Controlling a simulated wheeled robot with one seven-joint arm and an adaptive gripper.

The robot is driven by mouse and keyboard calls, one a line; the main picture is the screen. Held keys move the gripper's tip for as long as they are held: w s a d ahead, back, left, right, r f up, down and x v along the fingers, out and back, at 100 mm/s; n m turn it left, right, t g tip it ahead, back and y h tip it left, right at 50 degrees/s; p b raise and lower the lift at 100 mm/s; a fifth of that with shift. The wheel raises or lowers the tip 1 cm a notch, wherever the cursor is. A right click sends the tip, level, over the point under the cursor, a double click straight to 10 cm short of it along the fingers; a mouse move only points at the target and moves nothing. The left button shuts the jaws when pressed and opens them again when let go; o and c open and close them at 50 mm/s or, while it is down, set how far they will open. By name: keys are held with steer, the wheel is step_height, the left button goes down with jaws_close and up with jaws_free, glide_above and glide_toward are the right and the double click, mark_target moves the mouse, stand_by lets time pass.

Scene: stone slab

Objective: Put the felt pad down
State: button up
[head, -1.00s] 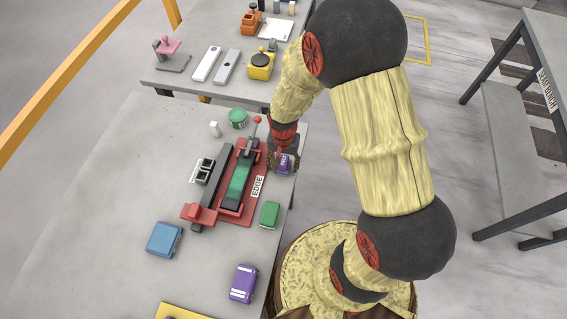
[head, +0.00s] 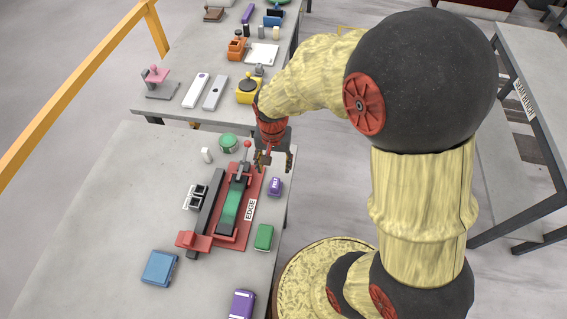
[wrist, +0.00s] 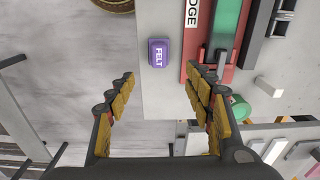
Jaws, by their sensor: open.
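The felt pad (head: 275,186) is a small purple block labelled FELT. It lies on the grey stone slab near its right edge, to the right of the red-based machine. It also shows in the wrist view (wrist: 158,53), flat on the slab and clear of the fingers. My gripper (head: 273,160) is open and empty, above the slab beyond the pad. In the wrist view my gripper's two fingers (wrist: 162,82) are spread wide, with nothing between them.
The red machine (head: 243,218) with a green strip and an EDGE label stands left of the pad. A green block (head: 263,237), blue block (head: 160,267) and larger purple block (head: 242,304) lie nearer. A green tin (head: 228,143) and a second table (head: 165,107) are beyond.

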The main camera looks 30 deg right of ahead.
steer(key=s+r+n+t, duration=0.2)
steer(key=s+r, duration=0.5)
steer(key=r, duration=0.5)
steer(key=s+r+n+t, duration=0.3)
steer(key=s+r, duration=0.4)
steer(key=r, duration=0.5)
steer(key=shift+n, duration=0.9)
steer(key=shift+f, duration=0.1)
step_height(320, 180, down, 6)
steer(key=b, duration=0.6)
steer(key=shift+r, duration=0.2)
